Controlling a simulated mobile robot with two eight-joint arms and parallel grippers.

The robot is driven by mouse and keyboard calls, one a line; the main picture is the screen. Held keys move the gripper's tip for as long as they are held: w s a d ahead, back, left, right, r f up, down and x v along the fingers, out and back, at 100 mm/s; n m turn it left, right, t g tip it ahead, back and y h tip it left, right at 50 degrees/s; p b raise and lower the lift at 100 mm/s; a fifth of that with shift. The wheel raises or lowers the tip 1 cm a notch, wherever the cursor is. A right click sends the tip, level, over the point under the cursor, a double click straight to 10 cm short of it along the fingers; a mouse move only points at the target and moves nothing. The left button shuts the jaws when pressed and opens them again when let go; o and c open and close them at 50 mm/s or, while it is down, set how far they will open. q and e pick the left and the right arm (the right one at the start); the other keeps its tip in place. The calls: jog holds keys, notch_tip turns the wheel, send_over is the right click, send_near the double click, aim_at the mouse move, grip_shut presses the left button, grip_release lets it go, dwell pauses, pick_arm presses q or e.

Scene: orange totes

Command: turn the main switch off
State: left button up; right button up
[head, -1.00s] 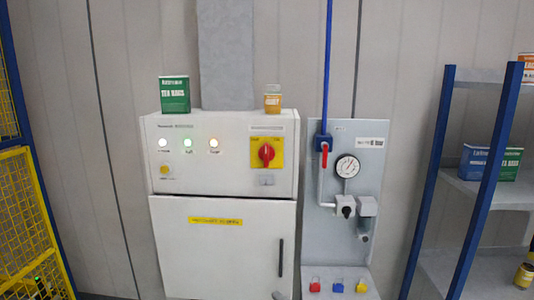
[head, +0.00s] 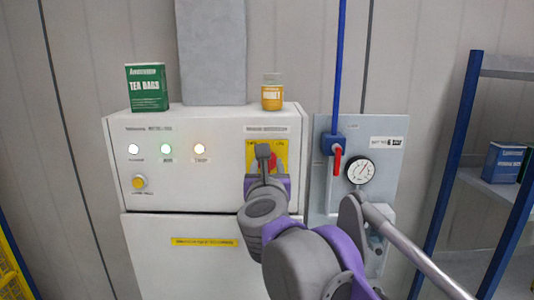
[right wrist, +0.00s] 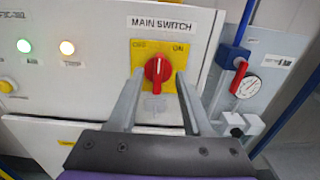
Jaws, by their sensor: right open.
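The main switch is a red rotary knob (right wrist: 158,70) on a yellow plate (right wrist: 139,60), under a label reading MAIN SWITCH. The plate has OFF at upper left and ON at upper right. The knob's grip stands roughly upright in the right wrist view. My right gripper (right wrist: 158,82) is open, with one finger to each side of the knob; I cannot tell whether they touch it. In the head view my right gripper (head: 263,152) is in front of the plate and partly hides the red knob (head: 273,161). My left gripper is not in view.
The white cabinet (head: 200,190) has lit white, green and orange lamps and a yellow button (head: 139,182).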

jog(key=w, duration=0.7)
jog(key=shift+p, duration=0.35)
jog(key=shift+a+f, duration=0.1)
grip_shut()
